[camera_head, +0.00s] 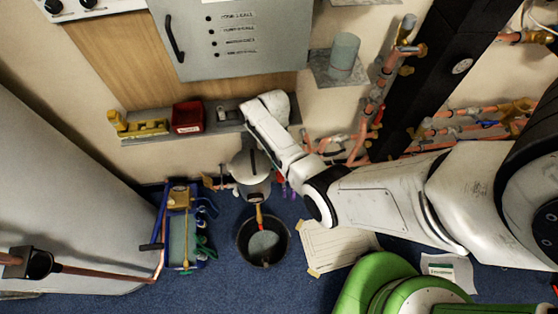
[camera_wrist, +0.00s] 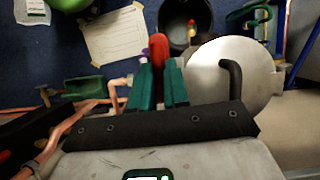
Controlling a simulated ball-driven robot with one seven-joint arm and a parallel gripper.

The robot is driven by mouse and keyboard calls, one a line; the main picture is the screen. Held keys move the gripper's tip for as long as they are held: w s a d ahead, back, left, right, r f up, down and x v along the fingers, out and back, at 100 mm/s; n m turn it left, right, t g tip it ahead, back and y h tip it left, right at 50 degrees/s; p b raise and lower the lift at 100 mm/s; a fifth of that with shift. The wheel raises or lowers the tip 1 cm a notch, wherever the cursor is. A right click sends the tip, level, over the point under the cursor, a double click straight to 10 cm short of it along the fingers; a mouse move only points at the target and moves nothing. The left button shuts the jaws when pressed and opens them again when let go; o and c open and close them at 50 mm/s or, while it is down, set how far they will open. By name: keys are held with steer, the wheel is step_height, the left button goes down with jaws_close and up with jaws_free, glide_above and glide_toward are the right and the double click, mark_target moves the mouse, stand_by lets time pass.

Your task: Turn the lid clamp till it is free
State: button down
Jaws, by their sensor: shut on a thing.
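The round silver lid (camera_wrist: 205,75) with its black bent handle (camera_wrist: 232,80) is large in the wrist view. The lidded pot (camera_head: 250,180) also shows in the head view, left of my forearm. A red clamp handle (camera_wrist: 157,48) stands at the lid's left edge in the wrist view. My gripper (camera_wrist: 158,75) has its two green fingers on either side of this red lid clamp, shut on it. The clamp's lower part is hidden between the fingers. In the head view my arm mostly hides the gripper and clamp.
A black bucket (camera_head: 242,252) stands on the blue floor below the pot. A taped paper sheet (camera_head: 335,245) lies to its right. A blue-framed cart (camera_head: 180,225) stands left. Copper pipes (camera_head: 365,125) run along the wall to the right. A red box (camera_head: 187,117) sits on the shelf.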

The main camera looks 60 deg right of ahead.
stand_by(0.4)
steer(key=c, duration=1.1)
jaws_free()
steer(key=shift+r, duration=0.1)
steer(key=v, duration=1)
steer(key=shift+w+r+p, duration=0.1)
steer(key=shift+r+p, duration=0.2)
steer(key=shift+p, duration=0.1)
